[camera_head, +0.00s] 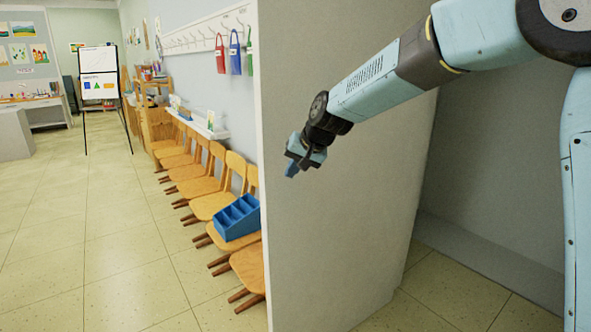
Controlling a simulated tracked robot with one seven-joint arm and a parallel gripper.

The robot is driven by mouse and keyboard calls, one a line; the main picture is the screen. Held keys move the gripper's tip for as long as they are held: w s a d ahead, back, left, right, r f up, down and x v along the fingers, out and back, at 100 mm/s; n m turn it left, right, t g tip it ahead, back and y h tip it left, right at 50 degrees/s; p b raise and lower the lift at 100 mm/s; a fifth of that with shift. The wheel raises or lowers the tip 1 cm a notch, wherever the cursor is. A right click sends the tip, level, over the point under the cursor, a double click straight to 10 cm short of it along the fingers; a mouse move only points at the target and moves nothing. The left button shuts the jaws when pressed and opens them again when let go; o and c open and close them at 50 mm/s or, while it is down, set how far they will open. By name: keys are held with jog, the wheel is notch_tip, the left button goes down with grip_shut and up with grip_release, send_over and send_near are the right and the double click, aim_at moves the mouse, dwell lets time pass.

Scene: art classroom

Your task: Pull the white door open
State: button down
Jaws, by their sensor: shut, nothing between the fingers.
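The white door (340,225) is a tall, plain panel in the middle of the view. It stands at an angle to the wall behind it, its thin left edge towards me. To the right of it a grey recess with floor shows, so the door stands open. No handle shows on the visible face. My gripper (290,170) is shut and empty, in front of the door near its left edge. I cannot tell whether it touches the door.
Wooden chairs (211,204) line the wall left of the door, one bearing a blue divided tray (238,217). Colored bags (234,52) hang on hooks above. An easel (100,85) stands far left. The tiled floor (85,240) at left is clear.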

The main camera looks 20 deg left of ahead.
jog(key=s+d+r, duration=0.4)
jog(key=s+r, duration=0.4)
jog(key=s+d+r+m+t+h, duration=0.1)
jog(key=s+d+h, duration=0.1)
jog(key=d, duration=1.1)
jog(key=s+d+r+m+t+h, duration=0.1)
jog(key=s+d+h, duration=0.15)
jog(key=d, duration=0.95)
jog(key=s+d+f+m+h, duration=0.1)
jog(key=s+d+f, duration=0.2)
jog(key=s+d, duration=0.4)
jog(key=s+d+f+m+h, duration=0.1)
jog(key=s+d+f, duration=0.1)
jog(key=s+d, duration=0.6)
jog(key=d, duration=0.4)
jog(key=shift+s+f, duration=0.25)
jog(key=shift+f, duration=0.15)
